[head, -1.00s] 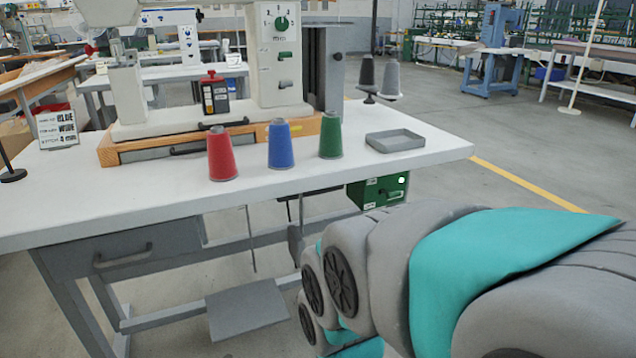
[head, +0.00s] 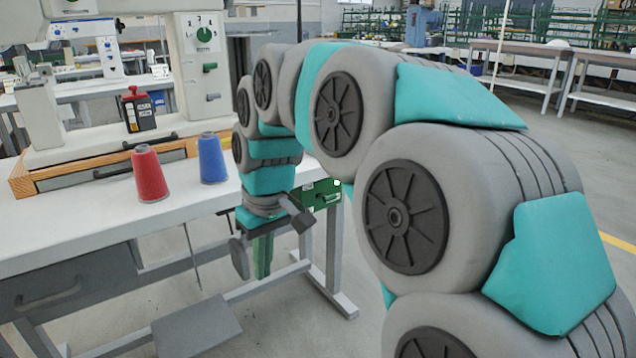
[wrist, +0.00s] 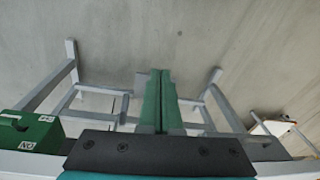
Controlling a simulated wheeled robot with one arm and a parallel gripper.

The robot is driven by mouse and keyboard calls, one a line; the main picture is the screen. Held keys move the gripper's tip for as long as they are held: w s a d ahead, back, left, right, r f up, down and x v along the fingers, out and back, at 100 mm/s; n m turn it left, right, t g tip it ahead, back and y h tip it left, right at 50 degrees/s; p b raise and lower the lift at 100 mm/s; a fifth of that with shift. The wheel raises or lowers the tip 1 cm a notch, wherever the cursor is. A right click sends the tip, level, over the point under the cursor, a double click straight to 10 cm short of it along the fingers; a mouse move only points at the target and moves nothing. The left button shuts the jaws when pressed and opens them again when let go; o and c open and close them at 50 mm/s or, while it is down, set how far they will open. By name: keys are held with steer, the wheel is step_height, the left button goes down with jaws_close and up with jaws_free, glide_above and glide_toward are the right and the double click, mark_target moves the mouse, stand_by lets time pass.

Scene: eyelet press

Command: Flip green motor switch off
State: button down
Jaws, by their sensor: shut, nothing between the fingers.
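The green motor switch box (head: 322,196) hangs under the right part of the white table. In the head view my arm partly covers it; a small handle and white labels show on its front. In the wrist view the box (wrist: 32,132) is at the lower left, and its handle position cannot be read. My gripper (head: 262,270) points down in front of the table's edge, left of the box in the head view. In the wrist view its green fingers (wrist: 160,74) are together and empty, to the right of the box and apart from it.
A grey drawer (head: 50,290) and a pedal plate (head: 195,330) are below. Grey table legs (head: 330,285) stand near my gripper. Open floor lies to the right.

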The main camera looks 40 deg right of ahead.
steer(key=w+d+r+t, duration=0.2)
steer(key=w+d+r, duration=0.4)
steer(key=w+d, duration=0.45)
step_height(320, 180, up, 4)
steer(key=m+t+h, duration=0.1)
steer(key=m, duration=0.1)
glide_above(331, 196)
steer(key=s, duration=0.3)
steer(key=shift+f+p, duration=0.2)
steer(key=shift+p, duration=0.25)
steer(key=x, duration=1)
steer(key=shift+p, duration=0.4)
steer(key=shift+s+f, duration=0.15)
steer(key=shift+s+t+b, duration=0.1)
steer(key=shift+t+b, duration=0.3)
steer(key=shift+b, duration=0.25)
